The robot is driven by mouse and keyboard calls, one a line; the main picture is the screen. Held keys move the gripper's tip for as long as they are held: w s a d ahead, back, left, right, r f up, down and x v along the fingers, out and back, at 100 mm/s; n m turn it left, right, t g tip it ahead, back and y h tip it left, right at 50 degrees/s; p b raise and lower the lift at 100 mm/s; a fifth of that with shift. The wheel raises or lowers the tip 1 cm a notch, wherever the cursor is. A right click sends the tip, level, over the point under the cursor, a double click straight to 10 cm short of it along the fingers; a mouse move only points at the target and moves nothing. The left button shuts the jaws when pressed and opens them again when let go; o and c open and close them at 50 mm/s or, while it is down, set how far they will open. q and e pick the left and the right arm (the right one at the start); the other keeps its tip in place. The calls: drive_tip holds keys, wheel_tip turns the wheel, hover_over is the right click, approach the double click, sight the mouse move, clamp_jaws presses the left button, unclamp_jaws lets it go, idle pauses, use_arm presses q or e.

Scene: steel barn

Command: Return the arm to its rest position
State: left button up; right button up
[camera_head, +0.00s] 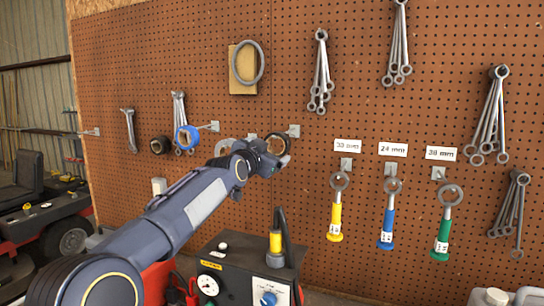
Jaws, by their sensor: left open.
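My left arm comes in from the lower left and reaches up to the pegboard (330,110). My left gripper (279,152) is at its end, in front of the board, near a peg (293,130) and a grey ring (224,147). It is open, and I see nothing held in it. Part of what lies behind the gripper is hidden. I cannot tell the gap to the board. My right gripper is not in view.
Yellow (335,222), blue (387,228) and green (441,238) handled ring tools hang at right under size labels. Blue tape (187,137) hangs left. A machine with a gauge (208,284) stands below my arm. Wrenches (321,75) hang above.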

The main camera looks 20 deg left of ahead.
use_arm(q)
drive_tip(key=shift+s+b, duration=0.35)
drive_tip(key=shift+s, duration=1.35)
drive_tip(key=s+d+f+n+g+h, duration=0.1)
drive_tip(key=s+d+f+g, duration=0.3)
drive_tip(key=s+f, duration=0.8)
drive_tip(key=s+d+f+n+g+h, duration=0.2)
drive_tip(key=s+d+f+n+g, duration=0.1)
drive_tip(key=s+f, duration=0.9)
drive_tip(key=s+d+f+n+g+h, duration=0.1)
drive_tip(key=s+d+f+g, duration=0.4)
drive_tip(key=s+f, duration=0.7)
drive_tip(key=s+d, duration=0.2)
drive_tip(key=s, duration=0.3)
drive_tip(key=shift+n+h+b, duration=0.3)
drive_tip(key=shift+n+h, duration=0.1)
drive_tip(key=shift+a, duration=0.1)
